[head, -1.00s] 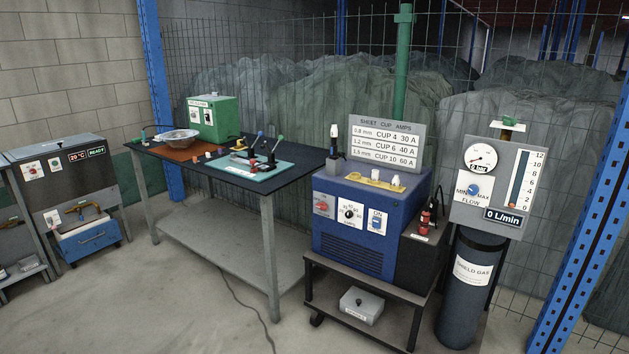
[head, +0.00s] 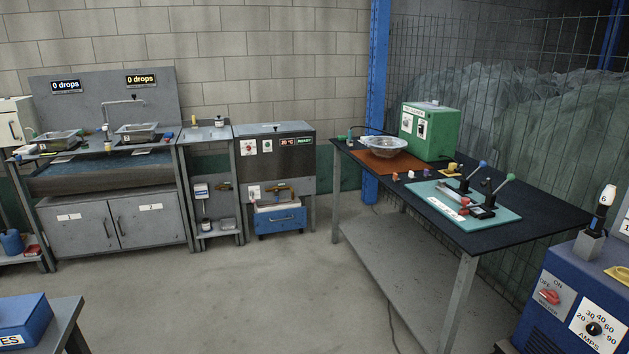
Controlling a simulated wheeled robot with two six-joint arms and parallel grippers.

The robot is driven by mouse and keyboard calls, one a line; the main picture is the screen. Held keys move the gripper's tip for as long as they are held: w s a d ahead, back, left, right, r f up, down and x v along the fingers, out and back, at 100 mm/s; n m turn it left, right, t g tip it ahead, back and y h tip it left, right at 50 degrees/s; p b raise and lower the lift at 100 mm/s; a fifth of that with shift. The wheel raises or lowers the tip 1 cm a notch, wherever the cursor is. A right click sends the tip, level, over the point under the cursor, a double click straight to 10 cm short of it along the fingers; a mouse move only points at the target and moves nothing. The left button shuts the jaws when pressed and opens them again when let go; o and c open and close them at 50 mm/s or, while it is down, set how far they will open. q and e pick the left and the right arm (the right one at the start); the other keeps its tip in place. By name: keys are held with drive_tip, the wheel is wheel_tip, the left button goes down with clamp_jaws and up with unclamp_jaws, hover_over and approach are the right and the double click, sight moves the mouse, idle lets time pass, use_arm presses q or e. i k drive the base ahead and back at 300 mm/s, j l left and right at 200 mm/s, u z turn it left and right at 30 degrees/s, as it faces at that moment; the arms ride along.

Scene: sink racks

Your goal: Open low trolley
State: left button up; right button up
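A low blue unit (head: 281,220) with a dark handle on its front stands on the floor under a grey machine (head: 274,160) at the back wall. It looks like the low trolley, and small dark wheels seem to show at its base. A pale top part and brass-coloured pipework sit just above its blue front. It is small in the picture, and I cannot tell whether any part of it is open. Neither of my grippers is in view.
A grey sink unit (head: 119,226) with two shut doors stands at left. A dark-topped table (head: 560,212) is at right, with a blue welder (head: 566,325) nearer. A blue box (head: 22,318) is at the lower left. The middle floor (head: 250,300) is clear.

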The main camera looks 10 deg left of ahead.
sight(270, 216)
drive_tip(key=i+j+u, duration=0.2)
drive_tip(key=i+u, duration=0.15)
drive_tip(key=i, duration=0.45)
drive_tip(key=i+u, duration=0.4)
drive_tip(key=i, duration=0.45)
drive_tip(key=i+z, duration=0.3)
drive_tip(key=i, duration=0.55)
drive_tip(key=i+z, duration=0.3)
drive_tip(key=i, duration=0.5)
